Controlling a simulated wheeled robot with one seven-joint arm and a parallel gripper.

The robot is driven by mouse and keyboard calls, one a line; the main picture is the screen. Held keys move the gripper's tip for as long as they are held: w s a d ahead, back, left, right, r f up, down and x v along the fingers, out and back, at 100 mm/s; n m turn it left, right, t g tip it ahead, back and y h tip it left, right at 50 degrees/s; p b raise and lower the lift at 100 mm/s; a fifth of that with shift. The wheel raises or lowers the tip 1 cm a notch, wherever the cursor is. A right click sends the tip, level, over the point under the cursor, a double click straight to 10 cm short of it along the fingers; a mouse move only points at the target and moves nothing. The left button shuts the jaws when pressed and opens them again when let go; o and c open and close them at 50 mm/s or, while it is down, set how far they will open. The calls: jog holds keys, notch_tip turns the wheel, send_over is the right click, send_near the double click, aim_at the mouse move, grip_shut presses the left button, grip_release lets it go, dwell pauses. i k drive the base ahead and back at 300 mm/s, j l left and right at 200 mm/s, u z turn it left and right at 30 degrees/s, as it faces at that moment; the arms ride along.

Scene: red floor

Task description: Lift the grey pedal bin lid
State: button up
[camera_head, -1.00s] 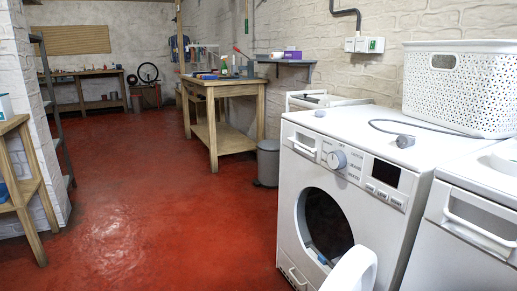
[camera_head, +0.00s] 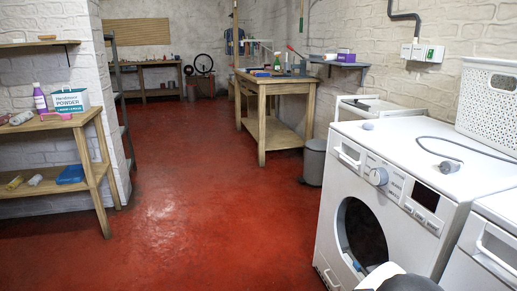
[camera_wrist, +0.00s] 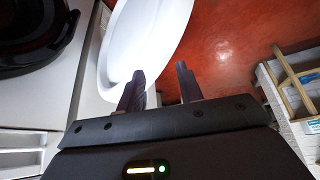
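The grey pedal bin (camera_head: 313,165) stands on the red floor in the head view, between the wooden workbench and the washing machine. Its lid (camera_head: 315,145) looks closed. The bin does not show in the wrist view. My gripper (camera_wrist: 160,85) is open in the wrist view, its two dark fingers apart with nothing clearly held between them. It is beside the white washing machine door (camera_wrist: 150,40), and the left finger overlaps the door's edge in the picture. I cannot tell whether they touch. A dark part of my arm shows at the bottom of the head view.
The washing machine (camera_head: 400,165) stands at the right with its round door open into the room. The wooden workbench (camera_head: 262,110) is behind the bin. A wooden shelf (camera_head: 95,165) with detergent stands at the left. The red floor (camera_head: 190,210) between is clear.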

aim_at(319, 144)
jog(key=i+j+u, duration=0.1)
jog(key=u, duration=0.3)
jog(key=i+j+u, duration=0.15)
jog(key=u, duration=0.25)
jog(key=i+j+u, duration=0.15)
jog(key=u, duration=0.25)
jog(key=i+u, duration=0.15)
jog(key=u, duration=0.25)
jog(key=i+l+z, duration=0.15)
jog(key=i+z, duration=0.6)
jog(key=i+j+z, duration=0.15)
jog(key=i+z, duration=0.25)
jog(key=i+j+z, duration=0.35)
jog(key=i+z, duration=0.45)
jog(key=i, duration=1.3)
jog(key=i+l+z, duration=0.1)
jog(key=i+z, duration=0.85)
jog(key=i+j+z, duration=0.25)
jog(key=z, duration=0.2)
jog(key=i+l+u, duration=0.2)
jog(key=i, duration=0.2)
jog(key=i+l+u, duration=0.2)
jog(key=i, duration=0.15)
jog(key=u, duration=1.15)
